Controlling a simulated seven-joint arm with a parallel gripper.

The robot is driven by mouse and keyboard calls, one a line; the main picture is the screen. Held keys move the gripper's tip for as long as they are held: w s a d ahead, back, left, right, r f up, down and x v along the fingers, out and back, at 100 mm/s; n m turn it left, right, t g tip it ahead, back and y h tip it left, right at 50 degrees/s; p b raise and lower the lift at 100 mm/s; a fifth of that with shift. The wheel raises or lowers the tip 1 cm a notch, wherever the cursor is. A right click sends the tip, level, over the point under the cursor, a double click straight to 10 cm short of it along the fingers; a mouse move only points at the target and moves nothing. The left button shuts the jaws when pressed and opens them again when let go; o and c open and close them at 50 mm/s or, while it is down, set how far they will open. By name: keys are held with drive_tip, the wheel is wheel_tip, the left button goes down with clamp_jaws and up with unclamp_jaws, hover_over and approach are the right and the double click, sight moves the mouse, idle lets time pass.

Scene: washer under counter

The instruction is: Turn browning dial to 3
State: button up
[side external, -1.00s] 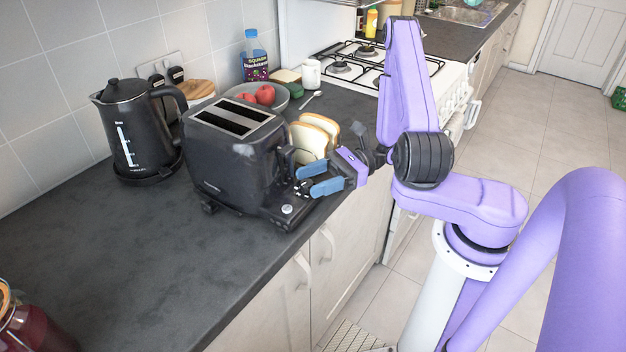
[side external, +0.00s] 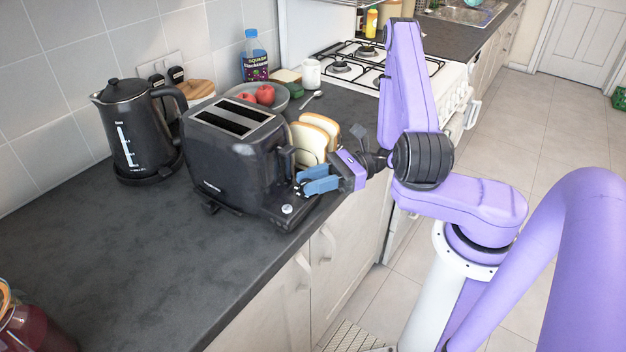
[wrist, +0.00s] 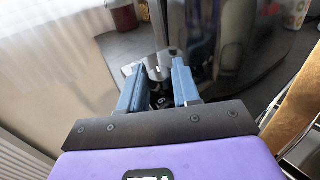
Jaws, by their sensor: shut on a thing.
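The black toaster (side external: 235,155) stands on the counter with its control end facing my arm. My gripper (side external: 303,183) is at that end, beside the lever (side external: 286,158). Its blue fingers are closed around a small dark part with pale marks, which looks like the browning dial (wrist: 157,100). The fingers hide the dial in the side view, and its setting cannot be read.
Bread slices (side external: 312,138) stand right behind the toaster, close to my gripper. A black kettle (side external: 132,130) is to the left, and a bowl of apples (side external: 265,95) is behind. The counter (side external: 120,245) in front of the toaster is clear.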

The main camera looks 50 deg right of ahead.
drive_tip(key=m+t+h, duration=0.1)
drive_tip(key=t, duration=0.1)
drive_tip(key=m+t+h, duration=0.4)
drive_tip(key=shift+s+a, duration=0.3)
drive_tip(key=shift+s+a+m+t+h, duration=0.1)
drive_tip(key=shift+m+t+h, duration=0.5)
drive_tip(key=shift+m+h, duration=0.5)
drive_tip(key=shift+a+m+t+h, duration=0.1)
drive_tip(key=shift+m+t+h, duration=0.55)
drive_tip(key=shift+h, duration=0.85)
drive_tip(key=shift+m+h, duration=0.35)
drive_tip(key=shift+h, duration=0.15)
drive_tip(key=o, duration=1.1)
drive_tip(key=shift+c, duration=0.2)
drive_tip(key=shift+d+n+g+y, duration=0.2)
drive_tip(key=shift+n+g+y, duration=0.15)
drive_tip(key=shift+n+y, duration=0.55)
drive_tip(key=shift+w+d+n+g+y, duration=0.1)
drive_tip(key=shift+n+g+y, duration=0.65)
drive_tip(key=shift+y, duration=0.55)
drive_tip(key=shift+w+d+n+g+y, duration=0.1)
drive_tip(key=shift+n+g+y, duration=0.65)
drive_tip(key=shift+y, duration=0.55)
